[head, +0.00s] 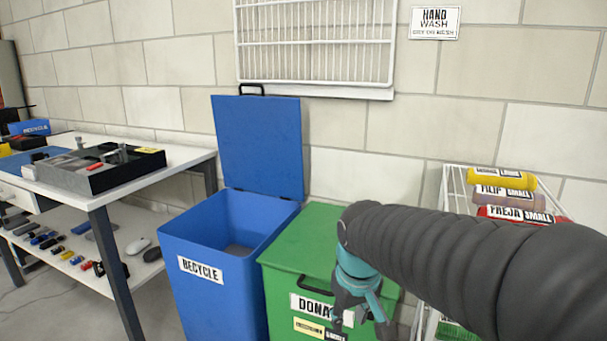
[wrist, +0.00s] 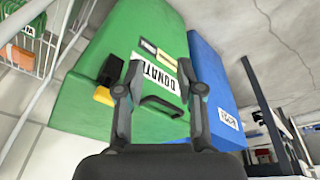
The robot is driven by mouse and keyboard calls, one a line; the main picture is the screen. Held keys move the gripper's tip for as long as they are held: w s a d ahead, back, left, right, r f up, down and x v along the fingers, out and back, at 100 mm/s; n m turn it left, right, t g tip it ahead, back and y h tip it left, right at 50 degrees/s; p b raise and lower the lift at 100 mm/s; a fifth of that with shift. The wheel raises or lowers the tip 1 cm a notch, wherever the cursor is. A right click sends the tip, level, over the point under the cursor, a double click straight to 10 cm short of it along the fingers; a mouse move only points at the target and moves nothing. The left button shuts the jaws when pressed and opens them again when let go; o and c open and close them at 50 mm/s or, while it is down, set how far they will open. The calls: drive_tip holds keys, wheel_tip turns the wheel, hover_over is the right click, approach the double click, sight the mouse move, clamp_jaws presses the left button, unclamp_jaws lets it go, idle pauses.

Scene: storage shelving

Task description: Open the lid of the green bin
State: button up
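The green bin (head: 278,302) stands at the centre in the head view, with its lid (head: 306,232) lying shut. A black handle (head: 314,286) is on its front near the top, above a DONATE label (head: 310,306). My gripper (head: 357,318) hangs in front of the bin's right side and covers part of the label. In the wrist view the gripper (wrist: 158,73) is open and its fingers are empty. The handle (wrist: 161,107) shows between the fingers there; contact cannot be told. My arm hides the bin's right part in the head view.
A blue RECYCLE bin (head: 212,300) stands close on the left, its lid (head: 259,146) raised. A workbench (head: 190,157) is further left. A white wire rack (head: 455,185) with labelled rolls is on the right. A wire grid (head: 315,45) hangs on the wall.

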drive_tip(key=s+d+r+m+t+p, duration=0.1)
drive_tip(key=s+d+m, duration=0.3)
drive_tip(key=s, duration=1)
drive_tip(key=d+t, duration=0.1)
drive_tip(key=d, duration=0.2)
drive_tip(key=shift+r+t, duration=0.2)
drive_tip(key=shift+t, duration=0.2)
drive_tip(key=shift+d+r, duration=0.1)
drive_tip(key=shift+r, duration=0.2)
drive_tip(key=c, duration=0.3)
drive_tip(key=shift+d, duration=0.1)
clamp_jaws()
drive_tip(key=shift+s, duration=0.1)
